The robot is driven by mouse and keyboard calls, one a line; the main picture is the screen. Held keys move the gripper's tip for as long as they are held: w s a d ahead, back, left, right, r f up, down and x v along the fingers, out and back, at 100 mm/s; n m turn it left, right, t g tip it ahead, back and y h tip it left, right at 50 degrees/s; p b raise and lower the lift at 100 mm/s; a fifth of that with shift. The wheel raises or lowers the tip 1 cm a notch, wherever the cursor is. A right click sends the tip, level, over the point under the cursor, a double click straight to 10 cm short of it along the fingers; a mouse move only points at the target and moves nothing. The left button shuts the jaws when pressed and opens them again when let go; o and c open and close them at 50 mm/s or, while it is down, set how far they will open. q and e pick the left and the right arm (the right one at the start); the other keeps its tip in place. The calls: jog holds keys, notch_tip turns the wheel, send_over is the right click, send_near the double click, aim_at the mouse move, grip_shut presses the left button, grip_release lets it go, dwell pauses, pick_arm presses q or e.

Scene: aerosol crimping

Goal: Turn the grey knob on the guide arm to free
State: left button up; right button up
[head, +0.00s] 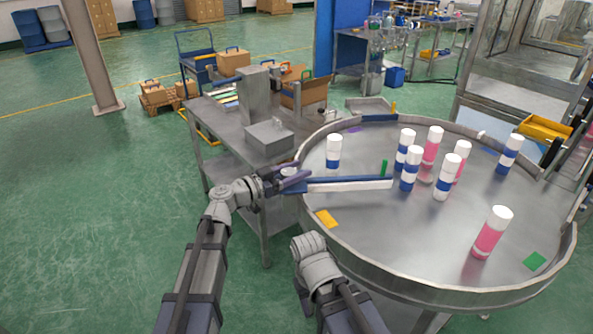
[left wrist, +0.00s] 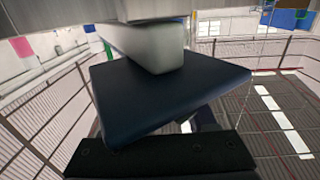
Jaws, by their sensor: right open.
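The guide arm (head: 350,184) is a long blue and white bar reaching right over the round steel table from its left rim. The grey knob (head: 288,171) seems to be the small grey top at the bar's left end, partly hidden by my gripper. My left gripper (head: 294,179), with purple-looking fingers, is at that end, around or against the knob; I cannot tell whether it grips. In the left wrist view a dark blue slab (left wrist: 165,95) lies close under a pale grey block (left wrist: 145,45). My right gripper (head: 309,246) is low in front of the table, fingers hidden.
The round table's raised rim (head: 400,273) is close to my right arm. Several blue-and-white and pink-and-white cans (head: 490,233) stand on it, one (head: 334,152) just behind the guide arm. A steel bench (head: 224,125) with a grey box (head: 269,138) stands behind my left gripper.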

aim_at(283, 177)
pick_arm(q)
grip_shut()
jog(key=shift+n+t+y, duration=0.5)
jog(key=shift+n+t, duration=0.1)
jog(key=shift+t, duration=0.2)
jog(key=shift+w+a+n+t+y, duration=0.15)
jog(key=shift+n+t+y, duration=0.3)
jog(key=shift+t+y, duration=0.05)
jog(key=shift+w+a+n+t+y, duration=0.1)
jog(key=shift+w+n+t+y, duration=0.05)
jog(key=shift+n+t+y, duration=0.35)
jog(key=shift+o, duration=2.4)
grip_release()
jog(key=shift+s, duration=0.1)
jog(key=v, duration=0.7)
jog(key=shift+s+a, duration=0.25)
